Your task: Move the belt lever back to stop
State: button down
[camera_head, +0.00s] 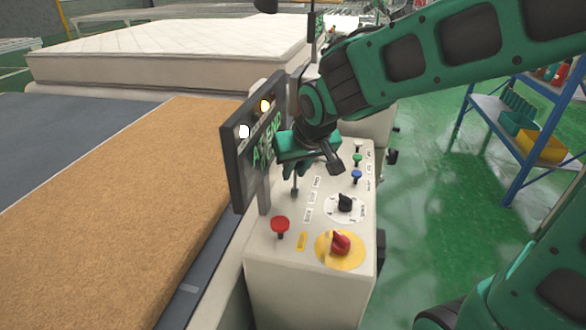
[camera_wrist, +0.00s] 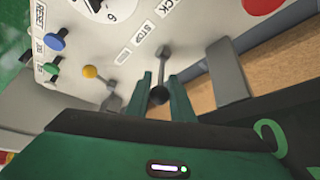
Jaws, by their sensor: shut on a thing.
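The belt lever is a thin grey rod (camera_head: 294,189) on the white control box (camera_head: 310,288), beside the screen post. In the wrist view its black knob (camera_wrist: 159,95) sits between the two green fingers of my gripper (camera_wrist: 160,88). My gripper (camera_head: 296,172) is shut on the lever from above. In the wrist view, a STOP label (camera_wrist: 148,33) and a partly cut-off label ending in CK (camera_wrist: 166,8) lie near the lever's base. The lever's exact setting is hard to tell. In the head view my gripper hides the lever's top.
The screen (camera_head: 240,160) stands close left of my gripper. A yellow-knobbed lever (camera_wrist: 90,72) shows in the wrist view.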

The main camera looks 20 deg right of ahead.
jog(key=shift+s+d+f, duration=0.1)
jog(key=shift+s+f, duration=0.15)
jog(key=c, duration=1.6)
grip_release()
jog(key=shift+w+r, duration=0.1)
jog(key=shift+r, duration=0.2)
jog(key=v, duration=1)
jog(key=shift+r, duration=0.1)
